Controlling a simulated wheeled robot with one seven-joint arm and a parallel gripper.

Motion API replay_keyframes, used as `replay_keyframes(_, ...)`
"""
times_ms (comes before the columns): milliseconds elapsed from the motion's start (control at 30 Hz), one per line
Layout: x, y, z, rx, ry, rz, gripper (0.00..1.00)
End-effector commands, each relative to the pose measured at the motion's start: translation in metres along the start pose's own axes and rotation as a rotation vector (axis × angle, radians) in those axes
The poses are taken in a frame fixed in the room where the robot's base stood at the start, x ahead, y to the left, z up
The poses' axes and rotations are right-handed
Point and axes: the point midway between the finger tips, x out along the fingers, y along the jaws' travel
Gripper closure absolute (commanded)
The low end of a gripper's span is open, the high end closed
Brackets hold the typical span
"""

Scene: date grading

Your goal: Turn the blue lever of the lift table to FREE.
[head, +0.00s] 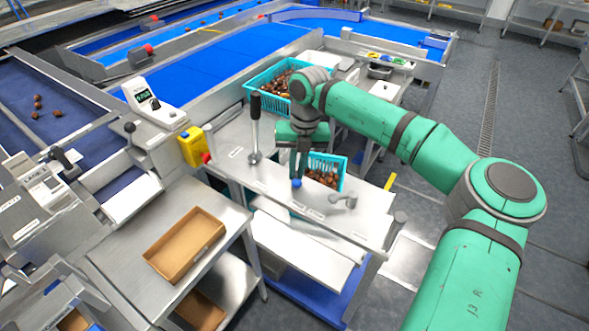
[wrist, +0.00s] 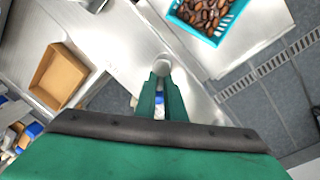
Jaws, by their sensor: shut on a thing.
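The lift table (head: 268,178) is a steel-topped stand in the middle of the head view. The blue lever (head: 297,184) shows as a small blue end right at my fingertips. My gripper (head: 298,176) points down over the table top and is shut on the lever. In the wrist view, a bit of the blue lever (wrist: 158,98) shows between the fingers of my gripper (wrist: 161,92). The fingers hide most of the lever. Small labels lie on the top beside it, but I cannot read them or tell the lever's setting.
A tall black-handled lever (head: 255,125) stands on the same top, left of my gripper. A small grey handle (head: 343,202) is to the right. A teal crate of dates (head: 342,178) is close behind. A cardboard tray (head: 150,262) lies on the left table.

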Motion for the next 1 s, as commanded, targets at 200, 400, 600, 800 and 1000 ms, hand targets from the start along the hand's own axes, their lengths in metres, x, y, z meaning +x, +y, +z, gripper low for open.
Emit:
replay_keyframes(200,-0.0039,-0.0056,0.0071,-0.116,-0.007,-0.004,1.00)
replay_keyframes(400,-0.0041,-0.0055,0.0074,-0.180,0.000,-0.003,1.00)
replay_keyframes(600,-0.0044,-0.0052,0.0077,-0.206,0.002,-0.003,1.00)
replay_keyframes(800,-0.0047,-0.0048,0.0079,-0.209,0.002,-0.003,1.00)
replay_keyframes(1000,-0.0049,-0.0044,0.0080,-0.209,0.001,-0.002,0.81)
